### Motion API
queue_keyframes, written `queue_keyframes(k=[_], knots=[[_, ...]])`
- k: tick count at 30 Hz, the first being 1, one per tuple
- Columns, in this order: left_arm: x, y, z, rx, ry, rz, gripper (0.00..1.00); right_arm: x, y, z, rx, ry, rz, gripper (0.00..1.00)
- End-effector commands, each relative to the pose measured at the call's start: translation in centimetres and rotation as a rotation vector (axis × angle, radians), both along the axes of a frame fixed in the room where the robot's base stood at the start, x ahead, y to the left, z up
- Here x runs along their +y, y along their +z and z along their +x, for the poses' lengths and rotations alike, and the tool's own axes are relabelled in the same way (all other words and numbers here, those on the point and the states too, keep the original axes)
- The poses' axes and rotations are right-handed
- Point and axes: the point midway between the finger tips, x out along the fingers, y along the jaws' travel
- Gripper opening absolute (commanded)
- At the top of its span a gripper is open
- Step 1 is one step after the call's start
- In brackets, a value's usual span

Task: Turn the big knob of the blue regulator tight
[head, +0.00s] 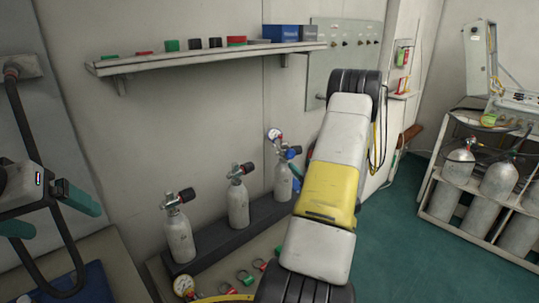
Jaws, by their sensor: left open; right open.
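The blue regulator (291,153) sits at the top of the rightmost cylinder (283,182) on the dark rack. A round white gauge (274,134) stands above its left side. The regulator's big knob cannot be made out clearly; my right arm covers the area just right of it. My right gripper (297,170) is mostly hidden behind that arm; only a small teal piece, seemingly a finger, shows close beside the regulator. Contact cannot be told. My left gripper (58,218) is open and empty at the left edge, well away from the cylinders.
Two more cylinders with black knobs (179,232) (238,203) stand on the dark rack (222,238). A shelf (200,57) with caps and blue boxes hangs above. Rings and a gauge (184,285) lie on the bench in front. A cylinder cart (448,205) stands right.

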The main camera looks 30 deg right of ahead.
Motion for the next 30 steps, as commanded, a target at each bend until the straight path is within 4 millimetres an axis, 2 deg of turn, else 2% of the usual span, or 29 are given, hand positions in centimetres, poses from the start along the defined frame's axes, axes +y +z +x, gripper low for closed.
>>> queue_keyframes(k=[15, 26, 30], knots=[[0.0, 0.0, 0.0, 0.0, 0.0, 0.0, 0.91, -0.3, 0.0, 6.9, -0.002, 0.003, 0.0, 0.6], [0.0, 0.0, 0.0, 0.0, 0.0, 0.0, 0.91, -0.4, 0.0, 7.7, -0.002, 0.001, 0.001, 0.6], [0.0, 0.0, 0.0, 0.0, 0.0, 0.0, 0.91, -0.4, 0.0, 7.6, -0.002, 0.001, 0.001, 0.37]])
